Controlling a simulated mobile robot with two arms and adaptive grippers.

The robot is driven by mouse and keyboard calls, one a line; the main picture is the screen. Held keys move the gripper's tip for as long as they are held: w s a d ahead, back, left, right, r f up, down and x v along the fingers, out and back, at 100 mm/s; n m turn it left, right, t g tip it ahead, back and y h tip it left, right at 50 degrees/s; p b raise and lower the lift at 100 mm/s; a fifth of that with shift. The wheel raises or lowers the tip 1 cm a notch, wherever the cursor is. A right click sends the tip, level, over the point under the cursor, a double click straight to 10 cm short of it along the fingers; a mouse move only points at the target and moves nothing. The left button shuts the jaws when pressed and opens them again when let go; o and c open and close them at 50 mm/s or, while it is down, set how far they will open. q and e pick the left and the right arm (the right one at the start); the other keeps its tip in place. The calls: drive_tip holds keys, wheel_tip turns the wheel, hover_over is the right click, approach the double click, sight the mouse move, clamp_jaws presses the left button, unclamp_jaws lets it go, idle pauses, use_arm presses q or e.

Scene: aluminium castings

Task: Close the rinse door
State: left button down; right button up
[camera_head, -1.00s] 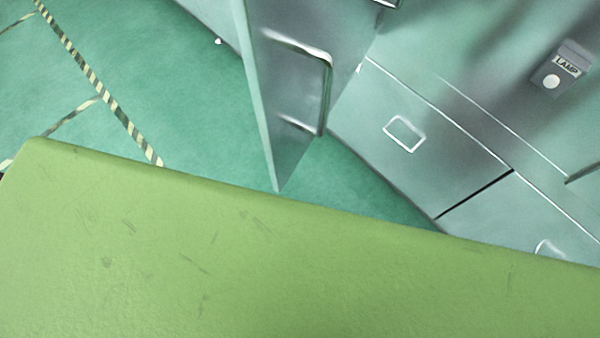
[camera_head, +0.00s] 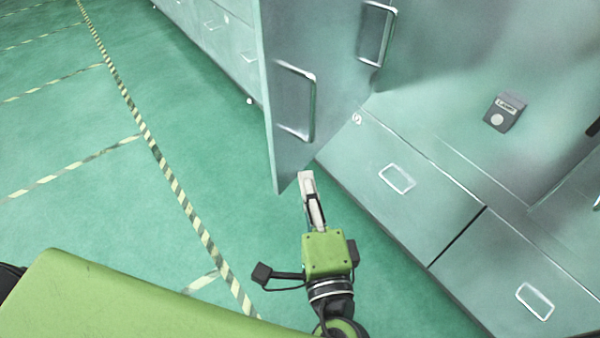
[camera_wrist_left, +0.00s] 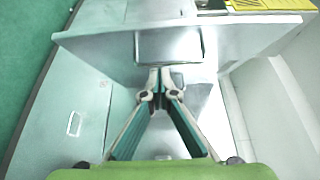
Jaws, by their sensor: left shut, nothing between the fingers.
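The rinse door, a grey metal panel (camera_head: 285,40), stands open, swung out from the cabinet at top centre of the head view. It carries a bright U-shaped handle (camera_head: 312,108). My left gripper (camera_head: 306,175) is shut and empty, close beside the door's lower end, below the handle. In the left wrist view a panel, probably the door (camera_wrist_left: 100,45), crosses the top of the picture. The shut fingertips (camera_wrist_left: 160,75) point at it just below a bright rectangular part. I cannot tell whether they touch it. My right gripper is not in view.
A second handle (camera_head: 377,35) shows farther back. Cabinet fronts with recessed pulls (camera_head: 397,179) lie to the right, with a labelled lamp box (camera_head: 504,112) above. Green floor (camera_head: 150,220) with striped tape is clear to the left. A green surface (camera_head: 90,300) fills the lower left corner.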

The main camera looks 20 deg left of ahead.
use_arm(q)
drive_tip(key=p, duration=0.3)
approach(281, 126)
drive_tip(key=w+d, duration=0.1)
drive_tip(key=w, duration=0.3)
drive_tip(key=shift+w+a+r+p, duration=0.1)
drive_tip(key=shift+w+a+p, duration=0.15)
drive_tip(key=shift+a+p, duration=0.25)
drive_tip(key=shift+w+a+r+p, duration=0.1)
drive_tip(key=shift+w+a+p, duration=0.15)
drive_tip(key=shift+a, duration=0.35)
drive_tip(key=shift+w+a+f, duration=0.1)
drive_tip(key=shift+a, duration=0.45)
drive_tip(key=shift+f, duration=0.1)
